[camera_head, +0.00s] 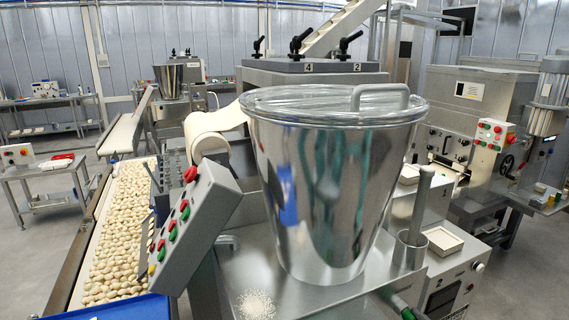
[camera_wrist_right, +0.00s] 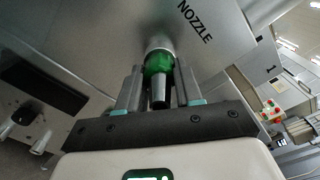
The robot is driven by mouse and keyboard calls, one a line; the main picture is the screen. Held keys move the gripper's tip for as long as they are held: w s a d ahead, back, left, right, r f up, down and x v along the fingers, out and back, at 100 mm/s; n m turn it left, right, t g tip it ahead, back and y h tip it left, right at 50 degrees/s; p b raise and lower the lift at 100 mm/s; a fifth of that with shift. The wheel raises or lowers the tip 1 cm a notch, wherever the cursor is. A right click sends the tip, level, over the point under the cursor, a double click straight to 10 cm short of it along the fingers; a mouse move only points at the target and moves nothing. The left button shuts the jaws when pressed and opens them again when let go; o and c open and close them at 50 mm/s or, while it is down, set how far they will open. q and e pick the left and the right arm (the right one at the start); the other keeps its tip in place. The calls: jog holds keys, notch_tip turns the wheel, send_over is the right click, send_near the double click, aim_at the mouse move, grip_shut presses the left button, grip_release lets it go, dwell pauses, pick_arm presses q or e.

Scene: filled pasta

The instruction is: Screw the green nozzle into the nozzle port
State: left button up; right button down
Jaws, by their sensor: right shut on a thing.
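The green nozzle (camera_wrist_right: 158,63) has a green collar and a grey tapered tip. In the right wrist view it sits between the two fingers of my right gripper (camera_wrist_right: 158,92), which is shut on it. The nozzle's far end meets a round metal port (camera_wrist_right: 159,43) on a grey panel marked "NOZZLE" (camera_wrist_right: 205,25). The nozzle is in line with the port and appears to touch it; I cannot tell how deep it sits. My left gripper is in neither view.
In the head view a large steel hopper (camera_head: 330,190) with a clear lid stands on a steel machine. A tilted button panel (camera_head: 190,225) is left of it, beside a conveyor of filled pasta (camera_head: 122,230). A steel cup (camera_head: 410,250) holding a rod stands right of the hopper.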

jog(key=c, duration=0.7)
grip_release()
jog(key=shift+a, duration=0.1)
jog(key=shift+o, duration=0.2)
